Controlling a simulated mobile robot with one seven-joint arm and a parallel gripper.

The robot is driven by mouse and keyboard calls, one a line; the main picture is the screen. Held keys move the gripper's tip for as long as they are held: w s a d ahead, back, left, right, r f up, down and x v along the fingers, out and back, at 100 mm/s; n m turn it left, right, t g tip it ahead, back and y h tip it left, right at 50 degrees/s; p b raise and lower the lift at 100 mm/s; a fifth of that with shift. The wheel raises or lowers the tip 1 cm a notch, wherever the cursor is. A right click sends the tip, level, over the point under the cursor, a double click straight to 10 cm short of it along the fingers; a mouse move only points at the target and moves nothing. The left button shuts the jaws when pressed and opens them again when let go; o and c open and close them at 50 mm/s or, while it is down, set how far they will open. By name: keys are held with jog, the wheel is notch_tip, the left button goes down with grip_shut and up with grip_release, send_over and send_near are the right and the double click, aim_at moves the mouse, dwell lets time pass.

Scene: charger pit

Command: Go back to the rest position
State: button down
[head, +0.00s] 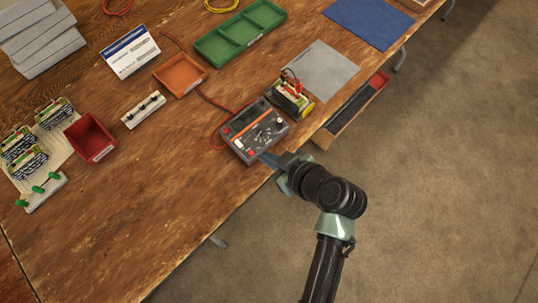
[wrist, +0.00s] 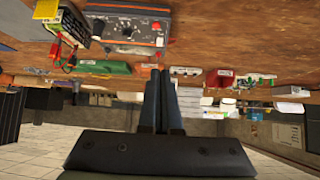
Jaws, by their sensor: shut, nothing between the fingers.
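My gripper (head: 270,160) is at the near edge of the wooden table (head: 160,200), close to the front of a dark multimeter-like device (head: 254,131). In the wrist view the two fingers of my gripper (wrist: 161,72) lie together with nothing between them. The device (wrist: 128,30) shows above the fingertips there, with a dial and an orange-edged face. I cannot tell whether the fingertips touch it.
A red bin (head: 90,138), orange tray (head: 180,74) and green tray (head: 240,32) are further back. An open drawer (head: 352,110) juts from the table edge. Floor at right is clear.

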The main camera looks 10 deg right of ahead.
dwell(0.5)
jog(key=w+r+m+t+h, duration=0.1)
jog(key=w+r+t, duration=0.3)
jog(key=r, duration=0.7)
jog(key=w+r+m+t+h, duration=0.15)
jog(key=w+r, duration=0.35)
jog(key=r, duration=0.6)
jog(key=w+r+t+h, duration=0.1)
jog(key=w+r+t, duration=0.35)
jog(key=r, duration=0.65)
jog(key=s+a+r+m+t, duration=0.1)
jog(key=s+r+t, duration=0.2)
jog(key=r, duration=0.7)
jog(key=s+a+r+m+t+h, duration=0.1)
jog(key=s+a+r+t, duration=0.1)
jog(key=s+r, duration=0.4)
jog(key=s+a+r+m+t, duration=0.1)
jog(key=s+r+t, duration=0.3)
jog(key=r, duration=1.1)
jog(key=shift+s+a+r+m+h, duration=0.3)
jog(key=shift+a+m+h, duration=0.05)
jog(key=shift+m, duration=0.2)
